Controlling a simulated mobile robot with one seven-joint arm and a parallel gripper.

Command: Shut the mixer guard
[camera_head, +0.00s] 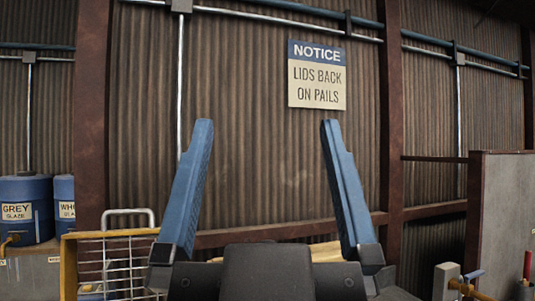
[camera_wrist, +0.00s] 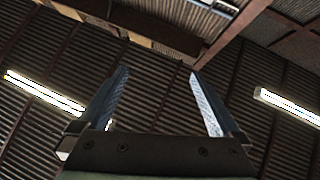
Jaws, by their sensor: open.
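My gripper (camera_head: 267,122) points upward in the head view, with its two blue fingers wide apart and nothing between them. The wrist view also shows my gripper (camera_wrist: 159,73) open and empty, aimed at the roof. A white wire grid (camera_head: 118,262) with a yellow bar along its top and side stands at the lower left of the head view, left of my gripper. It may be the mixer guard, but its lower part is cut off. I cannot tell its hinge or how far it stands open. No mixer bowl is clearly visible.
Blue glaze pails (camera_head: 28,200) stand on a grey surface at the far left. A notice sign (camera_head: 317,75) hangs on the corrugated wall. A grey panel (camera_head: 508,220) stands at the right, near coloured handles (camera_head: 527,265). Ceiling lights (camera_wrist: 45,92) show in the wrist view.

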